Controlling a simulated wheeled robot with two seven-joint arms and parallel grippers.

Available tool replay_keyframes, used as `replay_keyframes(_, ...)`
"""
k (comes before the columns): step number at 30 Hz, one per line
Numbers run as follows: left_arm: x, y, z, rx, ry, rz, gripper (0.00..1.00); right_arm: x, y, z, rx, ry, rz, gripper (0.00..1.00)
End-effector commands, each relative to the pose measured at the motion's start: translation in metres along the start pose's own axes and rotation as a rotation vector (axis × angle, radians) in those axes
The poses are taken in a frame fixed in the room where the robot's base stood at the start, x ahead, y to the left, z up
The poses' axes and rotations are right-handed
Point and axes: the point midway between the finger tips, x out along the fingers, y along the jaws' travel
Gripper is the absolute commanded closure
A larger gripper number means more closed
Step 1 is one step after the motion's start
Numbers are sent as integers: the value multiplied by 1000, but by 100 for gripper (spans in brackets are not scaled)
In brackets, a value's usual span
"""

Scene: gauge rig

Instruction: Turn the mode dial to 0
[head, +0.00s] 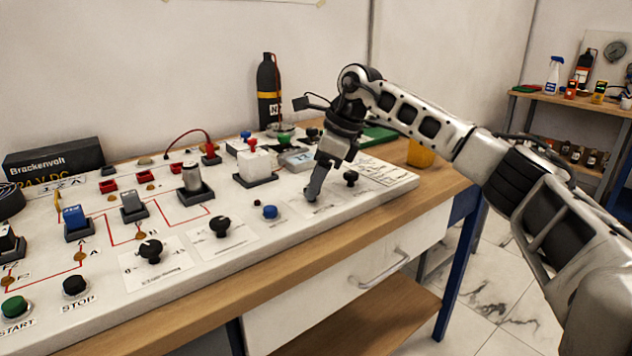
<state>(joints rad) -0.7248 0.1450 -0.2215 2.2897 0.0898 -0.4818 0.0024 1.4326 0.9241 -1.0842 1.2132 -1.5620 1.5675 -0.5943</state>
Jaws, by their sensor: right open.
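Several black dials stand on the white panel (190,285): one at the front left (150,251), one to its right (220,227), and one near the right end (351,177). Their printed labels are too small to read, so I cannot tell for sure which is the mode dial. My right gripper (313,192) points down at the panel, between the blue button and the right-end dial. Its fingers are open and hide whatever is under them; I cannot tell whether they touch it. My left gripper is not in view.
A blue button (270,212) is left of my right gripper. Start (14,306) and stop (75,285) buttons are at the front left. Switches and a red cable (185,133) crowd the panel's back. A black bottle (268,90) stands behind.

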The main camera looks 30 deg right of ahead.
Motion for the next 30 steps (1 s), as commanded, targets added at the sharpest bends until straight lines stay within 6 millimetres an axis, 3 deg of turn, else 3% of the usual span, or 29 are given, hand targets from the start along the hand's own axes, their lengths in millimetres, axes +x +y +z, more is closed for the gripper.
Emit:
replay_keyframes(11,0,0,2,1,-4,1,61,5,0,0,0,0,0,51)
replay_keyframes(15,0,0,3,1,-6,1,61,5,0,0,0,0,0,90)
replay_keyframes(16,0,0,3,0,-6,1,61,5,0,0,0,0,0,92)
replay_keyframes(30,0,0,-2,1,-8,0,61,3,1,0,89,0,-36,92)
